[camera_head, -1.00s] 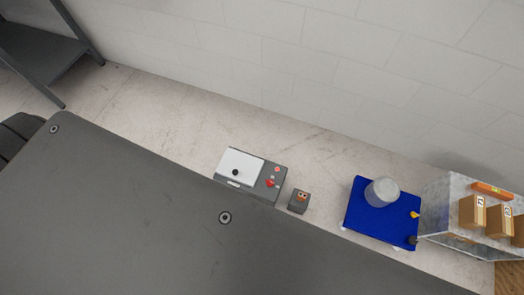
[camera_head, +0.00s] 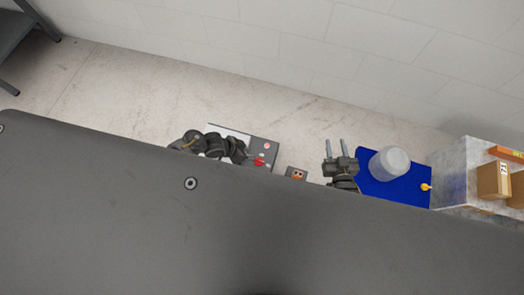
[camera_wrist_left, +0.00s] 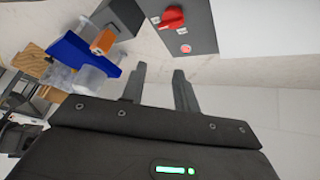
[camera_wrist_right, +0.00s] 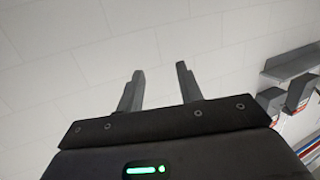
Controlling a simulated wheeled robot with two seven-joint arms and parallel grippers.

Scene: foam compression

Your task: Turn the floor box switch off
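On the floor past the dark surface stands a grey box (camera_head: 266,148) with a white lid, a red rotary knob (camera_head: 259,161) and a small red button. Beside it is a small dark box with an orange switch (camera_head: 298,174). In the left wrist view the red knob (camera_wrist_left: 172,17) and the orange switch (camera_wrist_left: 104,41) lie beyond the fingers. My left gripper (camera_wrist_left: 158,71) is open and empty, apart from both. In the head view my left arm partly covers the grey box. My right gripper (camera_head: 335,142) is open and empty, right of the small box.
A blue platform (camera_head: 400,190) with a grey cylinder (camera_head: 390,163) stands to the right, beside a grey shelf (camera_head: 458,170) with cardboard boxes (camera_head: 494,180). A large dark surface (camera_head: 110,215) fills the foreground. A white wall (camera_head: 290,45) is behind; open floor (camera_head: 110,85) lies to the left.

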